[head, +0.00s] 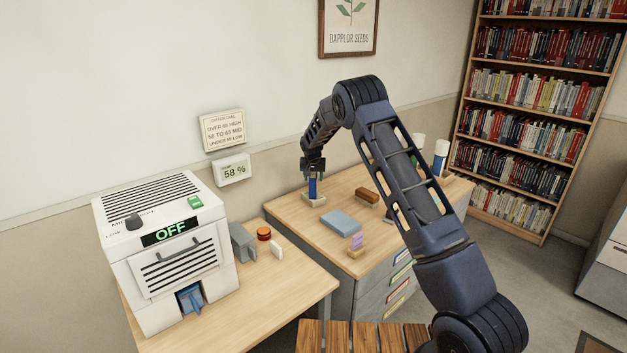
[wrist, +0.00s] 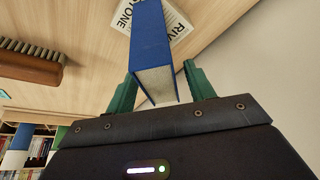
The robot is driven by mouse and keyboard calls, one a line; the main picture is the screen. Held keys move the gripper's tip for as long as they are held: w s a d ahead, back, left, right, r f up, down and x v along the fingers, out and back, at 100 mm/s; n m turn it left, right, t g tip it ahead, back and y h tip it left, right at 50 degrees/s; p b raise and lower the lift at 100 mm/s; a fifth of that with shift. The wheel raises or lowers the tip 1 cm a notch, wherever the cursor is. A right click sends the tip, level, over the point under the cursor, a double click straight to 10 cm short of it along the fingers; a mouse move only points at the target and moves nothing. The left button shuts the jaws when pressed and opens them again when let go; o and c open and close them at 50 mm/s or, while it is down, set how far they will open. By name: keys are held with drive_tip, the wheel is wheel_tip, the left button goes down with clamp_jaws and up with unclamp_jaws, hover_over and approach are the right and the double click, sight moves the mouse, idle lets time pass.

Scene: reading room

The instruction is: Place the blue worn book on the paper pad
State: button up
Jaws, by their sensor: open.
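The blue book (head: 313,187) stands upright on a small white pad (head: 317,202) near the wall side of the far wooden desktop. In the wrist view the blue book (wrist: 149,40) rises between my two green fingers, its pale page edges toward the camera. The white pad, with black lettering (wrist: 180,22), shows under and beside the book's far end. My gripper (head: 313,172) is open, pointing down over the book, with one finger on each side of it. The pad's lettering is partly hidden by the book.
A brown brush (head: 367,196), a flat light-blue block (head: 341,222) and a small purple item (head: 357,241) lie nearby on the desktop. A white machine reading OFF (head: 165,245) stands on the nearer left table. White-and-blue cylinders (head: 441,155) stand at the right. Desktop left of the light-blue block is clear.

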drive_tip(key=v, duration=1.1)
drive_tip(key=s+d+r, duration=2.1)
drive_tip(key=s+d, duration=0.2)
drive_tip(key=d, duration=0.3)
drive_tip(key=s+d, duration=0.3)
drive_tip(key=s, duration=0.8)
drive_tip(key=s+d+f, duration=0.1)
drive_tip(key=s+d, duration=0.3)
drive_tip(key=s, duration=0.7)
drive_tip(key=s+d+f, duration=0.1)
drive_tip(key=s+d, duration=0.2)
drive_tip(key=s, duration=0.8)
drive_tip(key=shift+s+d, duration=0.2)
drive_tip(key=shift+d, duration=0.2)
